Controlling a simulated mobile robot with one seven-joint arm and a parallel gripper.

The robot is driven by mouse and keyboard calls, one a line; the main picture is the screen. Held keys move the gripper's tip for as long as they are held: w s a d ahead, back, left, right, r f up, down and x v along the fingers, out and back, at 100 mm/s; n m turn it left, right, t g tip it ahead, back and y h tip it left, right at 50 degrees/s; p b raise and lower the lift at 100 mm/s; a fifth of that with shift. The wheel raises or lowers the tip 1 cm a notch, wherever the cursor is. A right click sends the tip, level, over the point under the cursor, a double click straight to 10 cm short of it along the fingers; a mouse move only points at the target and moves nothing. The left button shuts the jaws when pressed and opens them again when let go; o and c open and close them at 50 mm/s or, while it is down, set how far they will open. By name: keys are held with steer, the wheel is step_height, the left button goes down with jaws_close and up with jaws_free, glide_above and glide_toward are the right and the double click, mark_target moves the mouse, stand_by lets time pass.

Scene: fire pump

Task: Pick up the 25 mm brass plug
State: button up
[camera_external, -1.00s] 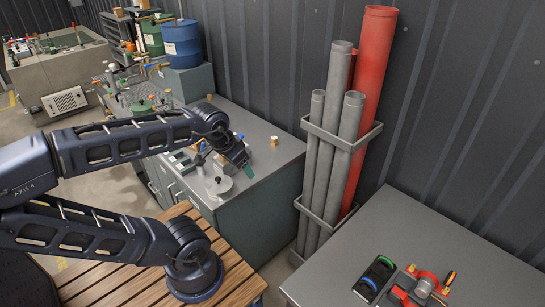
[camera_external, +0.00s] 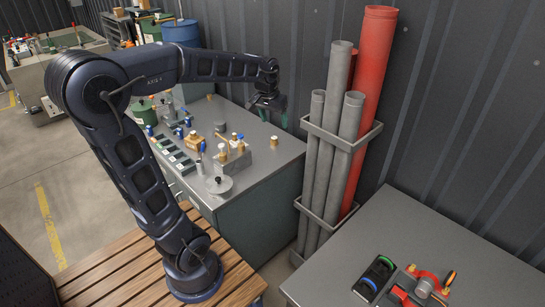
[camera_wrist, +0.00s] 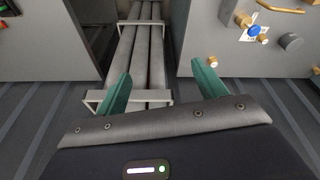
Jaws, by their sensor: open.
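A small brass plug (camera_external: 274,142) stands alone near the right end of the grey bench top. A small brass piece in the wrist view (camera_wrist: 213,62), just beyond the right finger, looks like the same plug. I cannot read any size, so I cannot tell which is 25 mm. My gripper (camera_external: 273,116) is above the bench's right part, fingers down, behind and above the lone plug. Its teal fingers are apart and empty in the wrist view (camera_wrist: 163,86).
Grey pipes (camera_external: 336,110) and a red pipe (camera_external: 370,80) stand in a rack to the right, close to my gripper. Corrugated wall (camera_external: 250,30) lies behind.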

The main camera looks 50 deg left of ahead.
steer(key=w+a+f+n, duration=0.1)
steer(key=w+a+f, duration=0.2)
steer(key=w+a, duration=0.5)
steer(key=n+g, duration=0.3)
steer(key=n, duration=0.1)
glide_above(274, 137)
steer(key=f, duration=2.3)
steer(key=shift+w+d+f, duration=0.25)
steer(key=shift+d+f, duration=0.1)
step_height(274, 137, down, 5)
steer(key=shift+f, duration=0.2)
steer(key=shift+s+a+f, duration=0.1)
steer(key=shift+s+f, duration=0.1)
steer(key=shift+f, duration=1.1)
steer(key=shift+s+a+f, duration=0.1)
steer(key=shift+s+f, duration=0.05)
steer(key=shift+f, duration=1.15)
steer(key=shift+c, duration=0.2)
steer(key=c, duration=1.1)
